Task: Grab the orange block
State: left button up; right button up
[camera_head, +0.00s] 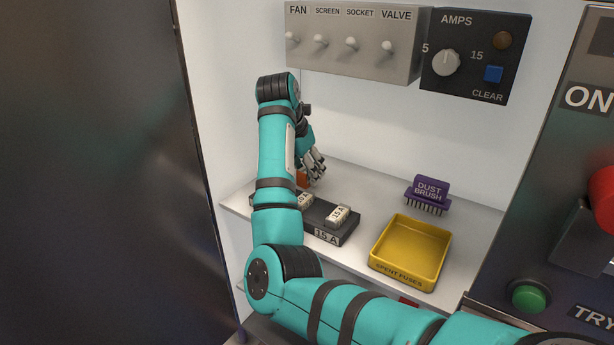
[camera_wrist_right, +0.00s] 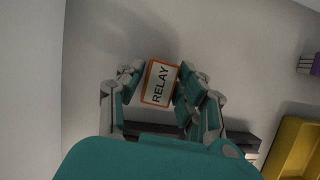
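The orange block (camera_wrist_right: 160,82) has an orange edge and a white face marked RELAY in the wrist view. In the head view only a small orange part (camera_head: 302,180) shows at the back left of the shelf, mostly hidden by my right arm. My right gripper (camera_head: 316,168) reaches down beside it. In the wrist view the two fingers of my right gripper (camera_wrist_right: 160,78) stand on either side of the block, very close to its edges. I cannot tell whether both fingers press on it. My left gripper is not in view.
A dark fuse holder (camera_head: 326,222) marked 15 A with white fuses stands in front of the block. A yellow spent fuses tray (camera_head: 411,251) and a purple dust brush (camera_head: 429,190) are to the right. A switch panel (camera_head: 352,62) hangs on the wall above.

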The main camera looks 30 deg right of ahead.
grip_shut()
jog(key=shift+r, duration=0.1)
